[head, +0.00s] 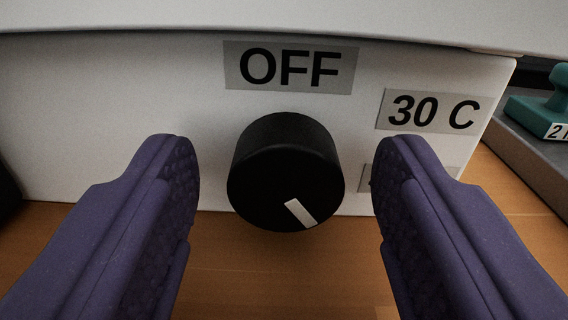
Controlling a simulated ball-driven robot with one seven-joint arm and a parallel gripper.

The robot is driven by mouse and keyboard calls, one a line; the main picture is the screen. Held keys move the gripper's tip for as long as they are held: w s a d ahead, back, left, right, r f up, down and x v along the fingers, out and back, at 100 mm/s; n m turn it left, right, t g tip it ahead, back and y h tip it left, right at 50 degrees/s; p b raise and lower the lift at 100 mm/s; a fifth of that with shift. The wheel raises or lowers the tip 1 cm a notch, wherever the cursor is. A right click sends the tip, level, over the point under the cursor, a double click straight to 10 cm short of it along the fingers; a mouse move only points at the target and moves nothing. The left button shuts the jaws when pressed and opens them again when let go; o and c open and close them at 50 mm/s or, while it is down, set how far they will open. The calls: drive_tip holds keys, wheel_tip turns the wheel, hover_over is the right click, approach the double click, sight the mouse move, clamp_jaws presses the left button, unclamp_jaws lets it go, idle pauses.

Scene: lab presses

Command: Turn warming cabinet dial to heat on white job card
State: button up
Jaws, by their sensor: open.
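The black dial (280,160) sits on the white front of the warming cabinet (110,105). Its white pointer mark (300,213) points down and to the right. A grey label (291,67) above the dial reads OFF. Another label (429,111) to its upper right reads 30 C. A third label (366,178) to the right of the dial is mostly hidden behind my right finger. My gripper (283,190) is open, with one purple finger on each side of the dial and a visible gap on both sides. The white job card is not in view.
A teal object (540,112) with a partly cut-off label stands on a grey surface (530,155) at the right, beyond the cabinet's edge. The wooden table (285,265) below the dial is clear. A dark shape (8,185) shows at the left edge.

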drive_tip(key=shift+c, duration=0.4)
drive_tip(key=c, duration=1)
drive_tip(key=shift+o, duration=0.2)
drive_tip(key=shift+r+m+p, duration=0.15)
drive_tip(key=shift+m+p, duration=0.35)
drive_tip(key=shift+p, duration=0.1)
drive_tip(key=shift+m, duration=0.3)
drive_tip(key=o, duration=1)
drive_tip(key=shift+o, duration=0.2)
drive_tip(key=shift+s, duration=0.15)
